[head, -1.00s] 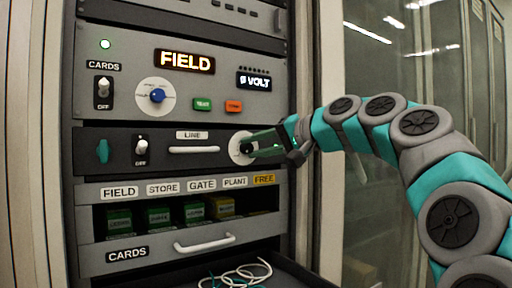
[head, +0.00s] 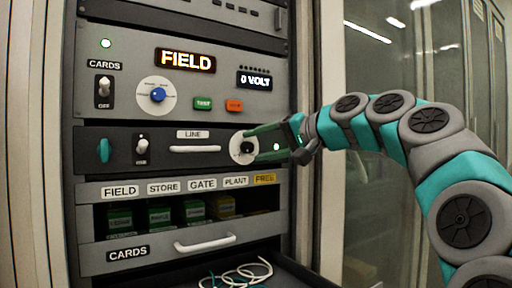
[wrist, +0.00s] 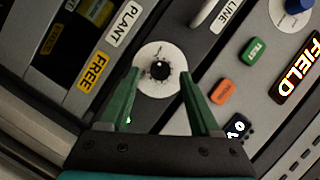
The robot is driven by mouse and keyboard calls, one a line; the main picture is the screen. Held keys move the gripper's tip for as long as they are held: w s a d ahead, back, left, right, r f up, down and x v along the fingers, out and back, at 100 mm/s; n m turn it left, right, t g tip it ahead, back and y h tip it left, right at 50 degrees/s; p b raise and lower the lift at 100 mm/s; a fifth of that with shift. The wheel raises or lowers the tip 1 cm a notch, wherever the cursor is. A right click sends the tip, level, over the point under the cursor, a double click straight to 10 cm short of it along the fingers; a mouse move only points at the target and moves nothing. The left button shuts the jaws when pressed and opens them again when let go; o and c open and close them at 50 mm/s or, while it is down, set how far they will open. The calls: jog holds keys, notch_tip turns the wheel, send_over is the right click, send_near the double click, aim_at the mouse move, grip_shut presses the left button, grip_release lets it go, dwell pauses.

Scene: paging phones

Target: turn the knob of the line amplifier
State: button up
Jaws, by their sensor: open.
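The line amplifier (head: 119,158) is the dark panel labelled LINE, in the middle of the rack. Its black knob (head: 247,147) sits on a white round dial at the panel's right end. In the wrist view the knob (wrist: 160,70) is centred ahead of my gripper, its dial marks partly visible. My gripper (head: 252,145) comes from the right, its two green fingers spread with the tips at the dial. In the wrist view my gripper (wrist: 160,74) is open, one finger on each side of the knob, with a gap on both sides.
Above is a panel with a blue knob (head: 158,95), a green button (head: 203,103), an orange button (head: 235,105) and a lit FIELD display (head: 186,60). A white handle (head: 195,149) lies left of the dial. Below are a card drawer (head: 150,248) and an open tray with loose rings.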

jog(key=v, duration=0.6)
jog(key=shift+s+d, duration=0.25)
jog(key=shift+s, duration=0.05)
